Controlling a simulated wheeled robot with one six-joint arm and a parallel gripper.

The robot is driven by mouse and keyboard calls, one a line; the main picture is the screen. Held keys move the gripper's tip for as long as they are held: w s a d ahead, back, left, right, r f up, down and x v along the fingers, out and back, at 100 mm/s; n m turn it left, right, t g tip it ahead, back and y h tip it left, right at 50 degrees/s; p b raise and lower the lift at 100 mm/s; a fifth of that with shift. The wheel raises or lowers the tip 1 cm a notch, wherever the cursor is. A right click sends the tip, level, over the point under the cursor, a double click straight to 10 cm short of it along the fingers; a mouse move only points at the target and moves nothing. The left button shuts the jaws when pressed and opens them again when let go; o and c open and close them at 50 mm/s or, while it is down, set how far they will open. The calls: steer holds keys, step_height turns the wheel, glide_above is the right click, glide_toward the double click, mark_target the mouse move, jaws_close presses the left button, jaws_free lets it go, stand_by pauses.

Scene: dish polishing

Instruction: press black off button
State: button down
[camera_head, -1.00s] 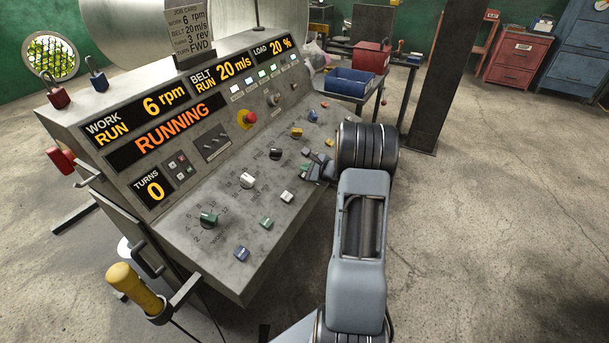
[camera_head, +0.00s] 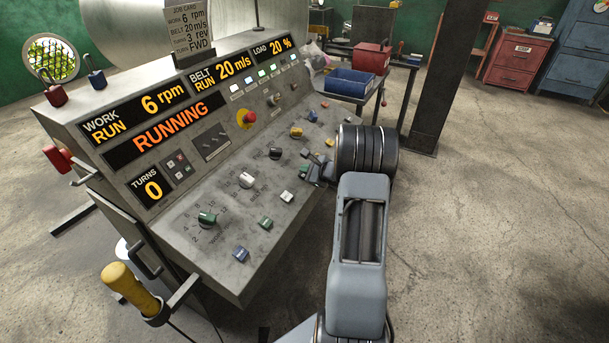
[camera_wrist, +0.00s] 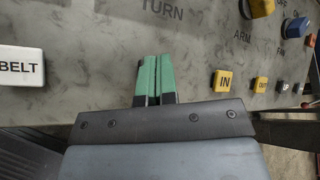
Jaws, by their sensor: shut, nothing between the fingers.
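My gripper (camera_head: 308,158) is shut and empty, low over the right part of the sloping control panel (camera_head: 222,205). In the wrist view its green fingertips (camera_wrist: 154,72) are together in front of the bare grey panel. They are between the white BELT button (camera_wrist: 20,67) on the left and the yellow IN button (camera_wrist: 223,81) on the right. The TURN lettering is beyond the tips. No black off button can be made out; the gripper hides the panel under it. A black knob (camera_head: 275,153) stands just left of the gripper in the head view. I cannot tell whether the tips touch the panel.
A white button (camera_head: 286,197), a green button (camera_head: 265,223) and a blue button (camera_head: 241,254) line the panel's front. A red emergency knob (camera_head: 246,118) is further up. The displays read RUNNING. A blue bin (camera_head: 350,82) stands behind. Floor at right is clear.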

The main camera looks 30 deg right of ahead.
steer(key=shift+w+f+b, duration=0.1)
steer(key=shift+f+b, duration=0.35)
steer(key=shift+b, duration=0.1)
stand_by(0.5)
steer(key=shift+r, duration=0.15)
steer(key=shift+s+d+r+p, duration=0.1)
steer(key=shift+s+r+p, duration=0.2)
steer(key=shift+r, duration=0.4)
steer(key=shift+s+d+r+p, duration=0.2)
steer(key=shift+r+p, duration=0.25)
steer(key=shift+r, duration=0.35)
steer(key=shift+s+d+r+p, duration=0.1)
steer(key=shift+s+r+p, duration=0.15)
steer(key=shift+r+p, duration=0.4)
steer(key=shift+s+d+r+p, duration=0.1)
steer(key=shift+s+r+p, duration=0.15)
steer(key=shift+r, duration=0.7)
steer(key=shift+f, duration=0.1)
